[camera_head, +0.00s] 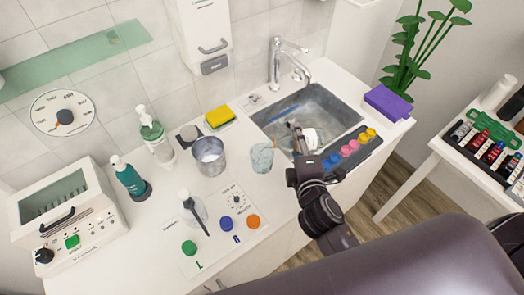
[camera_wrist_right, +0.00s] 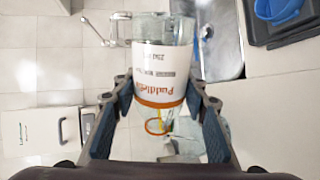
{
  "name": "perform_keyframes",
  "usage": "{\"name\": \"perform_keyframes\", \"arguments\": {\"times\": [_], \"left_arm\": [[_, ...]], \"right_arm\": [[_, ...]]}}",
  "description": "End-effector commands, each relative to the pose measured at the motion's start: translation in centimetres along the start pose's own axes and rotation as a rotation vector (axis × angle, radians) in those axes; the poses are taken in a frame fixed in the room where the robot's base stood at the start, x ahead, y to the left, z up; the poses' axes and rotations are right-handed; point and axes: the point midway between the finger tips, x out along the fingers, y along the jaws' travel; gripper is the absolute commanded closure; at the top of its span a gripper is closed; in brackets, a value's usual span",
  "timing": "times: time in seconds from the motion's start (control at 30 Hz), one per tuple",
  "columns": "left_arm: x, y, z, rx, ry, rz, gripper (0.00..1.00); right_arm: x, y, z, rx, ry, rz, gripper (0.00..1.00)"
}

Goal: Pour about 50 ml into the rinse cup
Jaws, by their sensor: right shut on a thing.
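My right gripper (camera_head: 299,137) is over the front edge of the sink. In the right wrist view the right gripper (camera_wrist_right: 158,105) is shut on a container (camera_wrist_right: 160,65) with a clear end, a white label and an orange band. The label's print is upside down in that view. In the head view the held container (camera_head: 314,137) is partly hidden by the gripper, and I cannot tell its tilt or fill. A translucent bluish cup (camera_head: 262,158), possibly the rinse cup, stands on the counter just left of the gripper. My left gripper is not in view.
A metal cup (camera_head: 209,156), a soap bottle (camera_head: 152,132) and a teal pump bottle (camera_head: 128,177) stand further left. The sink (camera_head: 340,112) with its tap (camera_head: 276,62) is behind. A dark tray (camera_head: 372,150) of coloured caps lies right of the gripper.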

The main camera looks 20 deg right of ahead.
Motion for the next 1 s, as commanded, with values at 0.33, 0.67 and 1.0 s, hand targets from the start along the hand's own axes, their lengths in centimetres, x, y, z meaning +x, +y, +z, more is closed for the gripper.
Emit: {"name": "perform_keyframes", "arguments": {"times": [0.33,0.67,1.0], "left_arm": [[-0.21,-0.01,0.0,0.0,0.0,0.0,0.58],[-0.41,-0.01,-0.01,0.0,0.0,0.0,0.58],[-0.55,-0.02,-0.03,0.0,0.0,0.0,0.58]], "right_arm": [[-0.07,0.15,0.14,-0.013,-0.003,0.0,0.87],[-0.1,0.27,0.16,-0.027,-0.007,0.001,0.87],[-0.12,0.36,0.15,-0.039,-0.01,0.001,0.87]]}}
